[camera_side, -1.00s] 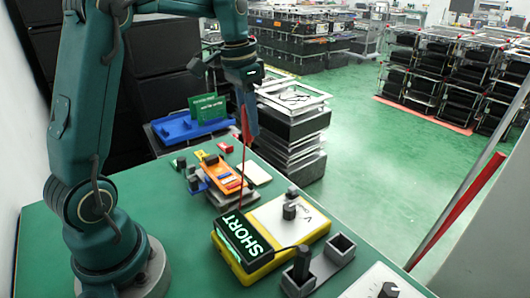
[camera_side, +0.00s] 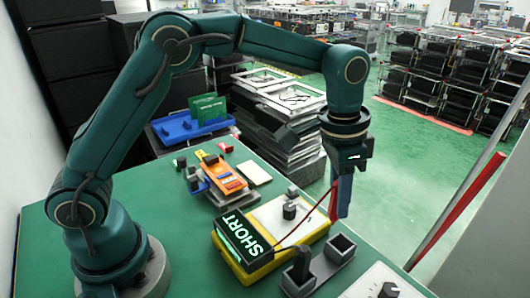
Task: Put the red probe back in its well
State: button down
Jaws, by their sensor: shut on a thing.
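The red probe (camera_side: 333,203) is held upright in my gripper (camera_side: 341,205), which is shut on it. A thin red lead curves from it down to the yellow meter (camera_side: 262,268), whose lit display reads SHORT. The gripper hangs above and slightly behind the empty-looking square grey well (camera_side: 341,243), with the probe apart from it.
The meter's dial (camera_side: 290,209) stands up left of the gripper. An orange circuit board (camera_side: 225,178) in a fixture and a blue tray (camera_side: 190,127) lie farther back. A white panel with a black knob (camera_side: 388,290) is at the front right, near the table edge.

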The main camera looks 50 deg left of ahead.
jog(key=shift+w+d+f, duration=0.1)
jog(key=shift+d+f, duration=0.35)
jog(key=shift+f, duration=0.5)
jog(key=shift+s+d+f, duration=0.1)
jog(key=shift+d+f, duration=0.35)
jog(key=shift+f, duration=0.5)
jog(key=shift+w+d+f, duration=0.1)
jog(key=shift+d+f, duration=0.35)
jog(key=shift+f, duration=0.5)
jog(key=c, duration=0.7)
grip_release()
jog(key=shift+f, duration=0.15)
